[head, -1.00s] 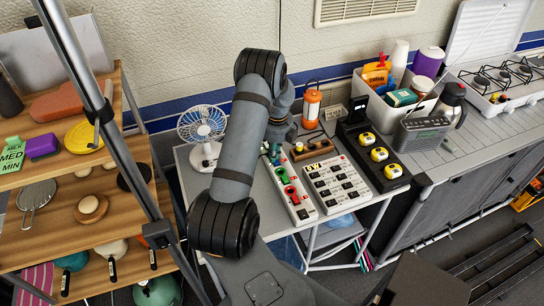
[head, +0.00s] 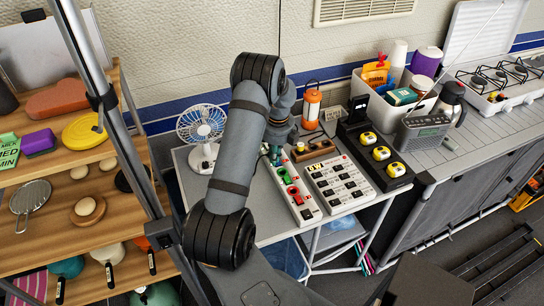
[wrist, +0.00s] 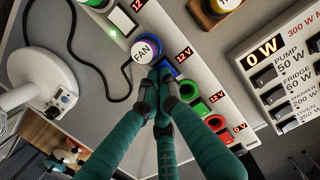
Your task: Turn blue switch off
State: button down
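The blue switch (wrist: 172,72) is on the long power strip, just past my fingertips in the wrist view. It is partly hidden by them, and its on or off position cannot be told. My gripper (wrist: 160,92) has its teal fingers drawn together, with no object visible between them. The tips are at or very close to the blue switch; contact is unclear. In the head view my gripper (head: 272,158) is over the far end of the power strip (head: 303,211), and the blue switch is hidden there.
A round FAN plug (wrist: 145,50) with a black cable sits beside my fingertips. Green (wrist: 188,91) and red (wrist: 216,123) switches follow along the strip. A white panel (head: 322,168) reading 0 W is to the right. A desk fan (head: 201,124) stands at left.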

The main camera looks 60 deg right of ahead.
jog(key=shift+s+a+f, duration=0.15)
jog(key=shift+s+f, duration=0.15)
jog(key=shift+s, duration=0.35)
jog(key=shift+w+r+p, duration=0.1)
jog(key=shift+r+p, duration=0.2)
jog(key=shift+r, duration=0.15)
notch_tip(320, 180, up, 14)
jog(key=s, duration=0.1)
jog(key=shift+a+f, duration=0.25)
jog(key=shift+a, duration=0.15)
jog(key=shift+s, duration=0.1)
